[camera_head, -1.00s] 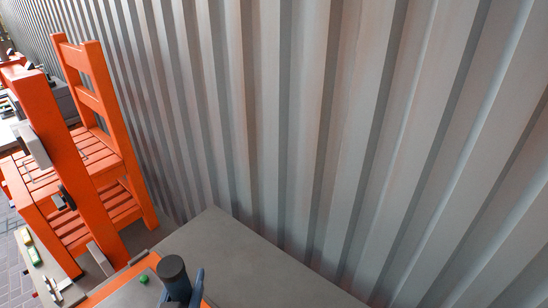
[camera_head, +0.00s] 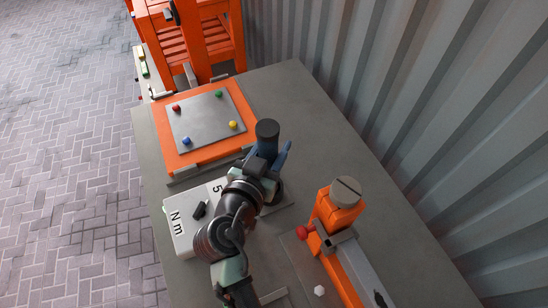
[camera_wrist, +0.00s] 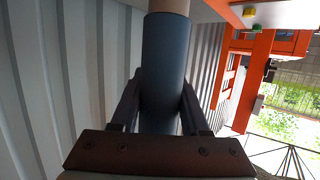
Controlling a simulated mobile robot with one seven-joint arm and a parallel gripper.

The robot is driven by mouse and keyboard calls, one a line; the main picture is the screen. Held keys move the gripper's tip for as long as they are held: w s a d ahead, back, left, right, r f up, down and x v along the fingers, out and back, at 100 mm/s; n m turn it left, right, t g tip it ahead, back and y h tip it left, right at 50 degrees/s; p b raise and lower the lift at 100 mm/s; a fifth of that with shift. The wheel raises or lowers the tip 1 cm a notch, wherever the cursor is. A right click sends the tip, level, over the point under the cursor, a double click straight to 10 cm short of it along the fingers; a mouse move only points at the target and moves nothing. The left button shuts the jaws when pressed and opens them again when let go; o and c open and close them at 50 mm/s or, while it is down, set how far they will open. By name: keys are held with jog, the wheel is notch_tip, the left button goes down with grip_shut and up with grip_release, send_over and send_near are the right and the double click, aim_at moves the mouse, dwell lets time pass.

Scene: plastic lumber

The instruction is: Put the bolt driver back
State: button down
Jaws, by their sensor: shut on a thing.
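The bolt driver, a dark upright cylinder (camera_head: 267,131), stands in my gripper (camera_head: 274,157) above the grey bench in the head view. In the wrist view its blue-grey body (camera_wrist: 167,75) lies between the two fingers of my gripper (camera_wrist: 160,105), which is shut on it. A paler section shows at the top edge there.
A grey plate (camera_head: 207,121) with coloured knobs on an orange frame lies behind the gripper. A white box marked 5 and N m (camera_head: 181,221) is at left. An orange fixture (camera_head: 338,213) with a grey round top stands at right. Bare bench (camera_head: 310,120) lies between gripper and wall.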

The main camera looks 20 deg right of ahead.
aim_at(273, 159)
jog(key=shift+f, duration=2)
jog(key=c, duration=0.8)
grip_release()
jog(key=shift+f+b, duration=0.15)
jog(key=shift+b, duration=0.15)
jog(key=shift+c, duration=0.2)
jog(key=o, duration=0.4)
jog(key=shift+o, duration=0.2)
jog(key=shift+r, duration=0.2)
